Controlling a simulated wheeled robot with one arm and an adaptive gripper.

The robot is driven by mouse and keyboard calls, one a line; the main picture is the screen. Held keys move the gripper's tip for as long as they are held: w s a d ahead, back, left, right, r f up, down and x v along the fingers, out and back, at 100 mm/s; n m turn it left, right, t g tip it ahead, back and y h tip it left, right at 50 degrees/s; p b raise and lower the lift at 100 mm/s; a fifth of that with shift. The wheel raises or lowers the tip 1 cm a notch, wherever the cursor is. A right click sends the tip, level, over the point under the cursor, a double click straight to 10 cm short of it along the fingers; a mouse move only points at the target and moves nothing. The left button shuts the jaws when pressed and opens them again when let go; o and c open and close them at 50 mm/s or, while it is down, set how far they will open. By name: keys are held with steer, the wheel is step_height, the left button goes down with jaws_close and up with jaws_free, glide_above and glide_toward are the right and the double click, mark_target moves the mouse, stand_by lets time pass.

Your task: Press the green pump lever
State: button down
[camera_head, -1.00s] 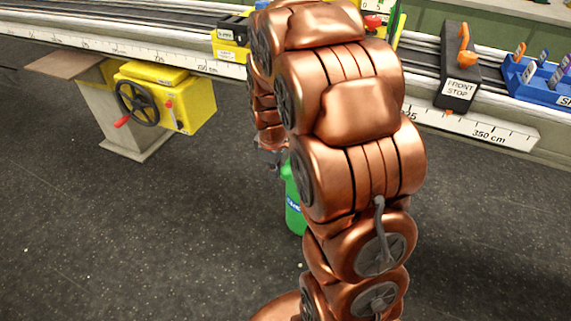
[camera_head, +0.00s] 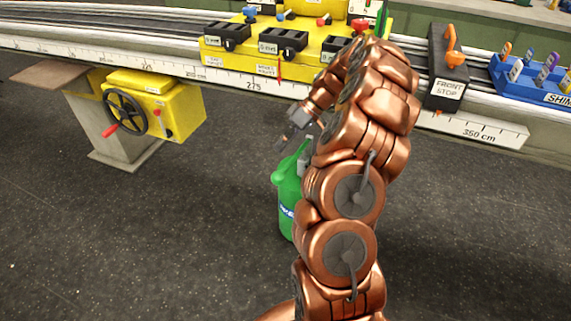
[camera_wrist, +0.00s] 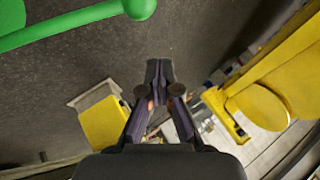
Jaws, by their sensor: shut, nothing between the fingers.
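The green pump (camera_head: 286,205) stands on the dark floor in front of the rail, partly hidden behind my arm. Its green lever (camera_wrist: 70,22) crosses the upper left of the wrist view as a bar with a round knob (camera_wrist: 140,7) at its end. My gripper (camera_wrist: 160,72) is shut and empty, its fingertips together, below the knob in that picture and apart from the lever there. In the head view my gripper (camera_head: 287,140) is just above the pump; I cannot tell the exact gap to the lever.
The long rail (camera_head: 215,72) runs behind, with a yellow carriage (camera_head: 340,28) on it. A yellow handwheel box (camera_head: 180,110) is at left. A black front stop (camera_head: 445,75) and a blue shim tray (camera_head: 530,85) are at right. The floor around the pump is mostly clear.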

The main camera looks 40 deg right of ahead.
steer(key=s+d+m+t+y, duration=0.1)
steer(key=s+d, duration=0.3)
steer(key=d, duration=0.3)
steer(key=shift+s+d+f+t+y, duration=0.15)
steer(key=shift+d+f+t+y, duration=0.15)
steer(key=shift+d+f+t, duration=0.1)
steer(key=shift+a, duration=0.1)
steer(key=x, duration=1)
